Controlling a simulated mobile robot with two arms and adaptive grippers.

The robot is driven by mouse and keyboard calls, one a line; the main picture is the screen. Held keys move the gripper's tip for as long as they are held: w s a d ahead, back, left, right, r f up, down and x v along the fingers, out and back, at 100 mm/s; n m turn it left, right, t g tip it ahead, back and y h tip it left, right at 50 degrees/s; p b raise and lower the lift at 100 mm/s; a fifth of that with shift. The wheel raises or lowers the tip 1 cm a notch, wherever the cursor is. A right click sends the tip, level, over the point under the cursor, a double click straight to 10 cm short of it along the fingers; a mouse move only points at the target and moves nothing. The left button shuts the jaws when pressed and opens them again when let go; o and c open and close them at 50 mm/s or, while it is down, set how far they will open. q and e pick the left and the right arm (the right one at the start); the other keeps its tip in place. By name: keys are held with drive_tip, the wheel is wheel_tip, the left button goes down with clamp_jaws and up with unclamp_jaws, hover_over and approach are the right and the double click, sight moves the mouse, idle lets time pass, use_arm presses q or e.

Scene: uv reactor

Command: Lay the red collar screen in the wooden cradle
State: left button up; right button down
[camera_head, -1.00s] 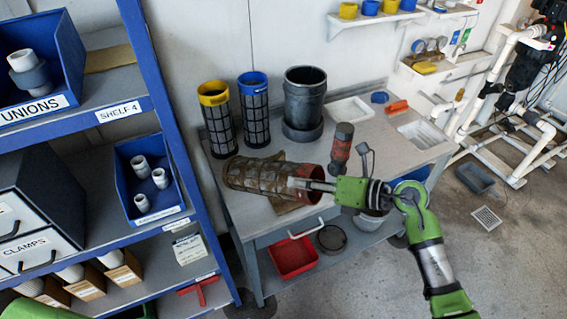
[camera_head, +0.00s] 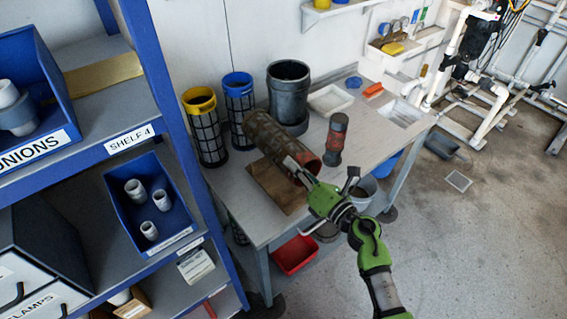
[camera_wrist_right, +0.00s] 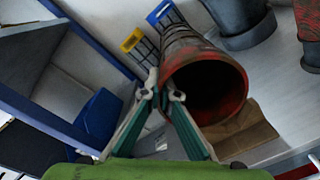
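The red collar screen (camera_head: 280,136) is a rusty mesh cylinder with a red collar. It is tilted over the bench, its collar end toward me. The wooden cradle (camera_head: 271,187) lies on the bench below and left of it, largely uncovered. My right gripper (camera_head: 297,166) is at the collar's left edge. In the right wrist view the two fingers (camera_wrist_right: 163,88) straddle the rim wall of the screen (camera_wrist_right: 205,60), whose open mouth faces the camera. The cradle (camera_wrist_right: 240,126) shows beneath the mouth. The screen's far-end contact is unclear. My left gripper is out of view.
Yellow-topped (camera_head: 205,130) and blue-topped (camera_head: 238,105) screens stand at the bench's back left, near a dark grey canister (camera_head: 288,95). A red-and-dark cylinder (camera_head: 336,138) stands close right of the held screen. Blue shelving (camera_head: 170,120) borders the left. The bench's right front is clear.

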drive_tip(key=shift+f+b, duration=0.45)
drive_tip(key=shift+f, duration=0.05)
wheel_tip(320, 180, down, 7)
drive_tip(key=b, duration=0.6)
drive_tip(key=shift+r+b, duration=0.2)
drive_tip(key=shift+b, duration=0.1)
use_arm(q)
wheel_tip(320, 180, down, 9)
drive_tip(key=b, duration=0.1)
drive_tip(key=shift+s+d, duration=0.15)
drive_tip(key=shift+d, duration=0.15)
use_arm(e)
drive_tip(key=shift+f, duration=0.8)
drive_tip(key=c, duration=2.2)
unclamp_jaws()
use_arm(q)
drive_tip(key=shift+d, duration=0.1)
use_arm(e)
drive_tip(key=shift+f, duration=0.1)
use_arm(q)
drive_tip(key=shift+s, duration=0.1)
use_arm(e)
drive_tip(key=shift+s, duration=0.1)
